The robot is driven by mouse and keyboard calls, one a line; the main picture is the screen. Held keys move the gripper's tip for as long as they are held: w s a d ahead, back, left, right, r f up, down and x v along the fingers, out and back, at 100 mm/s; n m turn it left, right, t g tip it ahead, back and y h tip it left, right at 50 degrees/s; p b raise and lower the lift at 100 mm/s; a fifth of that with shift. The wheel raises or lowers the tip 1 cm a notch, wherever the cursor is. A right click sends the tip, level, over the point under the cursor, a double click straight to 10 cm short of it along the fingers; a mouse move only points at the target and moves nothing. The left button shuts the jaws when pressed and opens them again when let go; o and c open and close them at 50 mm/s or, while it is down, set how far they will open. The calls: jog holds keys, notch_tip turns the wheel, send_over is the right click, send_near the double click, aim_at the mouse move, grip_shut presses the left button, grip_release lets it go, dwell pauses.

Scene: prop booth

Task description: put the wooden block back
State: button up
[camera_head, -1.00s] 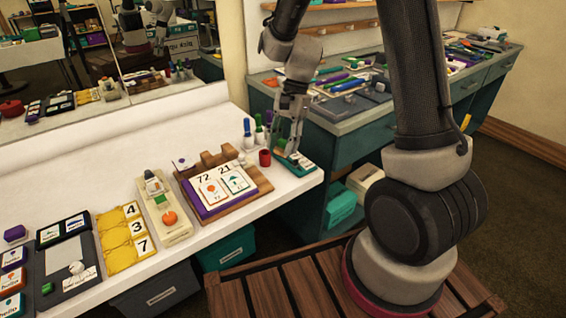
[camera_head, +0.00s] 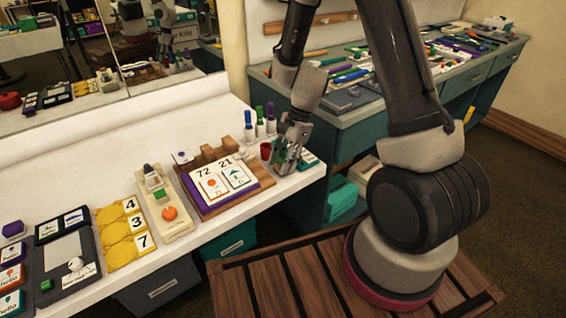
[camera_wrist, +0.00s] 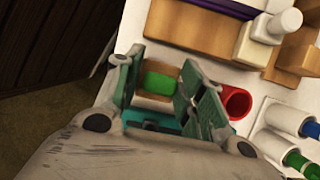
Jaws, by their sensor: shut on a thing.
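My gripper (camera_head: 284,165) is low over the right end of the white counter (camera_head: 80,180), right of the red cup (camera_head: 265,151). In the wrist view my gripper (camera_wrist: 163,82) has its two fingers on either side of a small block with a green middle and tan, wood-like ends (camera_wrist: 158,80). The fingers are shut on it. Whether the block touches the surface below cannot be told. A teal tray (camera_head: 309,161) is mostly hidden behind my gripper. The red cup (camera_wrist: 236,101) stands close beside the right finger in the wrist view.
A wooden stand with 72 and 21 cards (camera_head: 222,182) lies left of my gripper. Several capped bottles (camera_head: 260,124) stand behind it. The counter edge is close in front, and a cluttered teal bench (camera_head: 345,140) stands right.

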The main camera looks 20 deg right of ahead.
jog(key=shift+f, duration=0.25)
jog(key=shift+f, duration=0.1)
jog(key=o, duration=0.9)
jog(key=s+d+r+n+t+h, duration=0.1)
jog(key=s+d+r+n, duration=0.15)
jog(key=r, duration=0.55)
jog(key=s+d+r+n, duration=0.1)
jog(key=d+r+n, duration=0.15)
jog(key=r, duration=0.45)
jog(key=s+d+r+n+t+h, duration=0.15)
jog(key=d+r, duration=0.25)
jog(key=r, duration=0.4)
jog(key=s+d+r+n+t, duration=0.1)
jog(key=s+d+r+n, duration=0.1)
jog(key=s, duration=0.2)
jog(key=s+d+r+n+t+h, duration=0.1)
jog(key=s+d+r+n, duration=0.1)
jog(key=s, duration=0.3)
jog(key=s+d+r+n+t+h, duration=0.1)
jog(key=s+d+r+n, duration=0.1)
jog(key=s+r+n, duration=0.1)
jog(key=shift+s+r+n, duration=0.1)
jog(key=shift+s+n, duration=0.35)
jog(key=shift+s, duration=0.6)
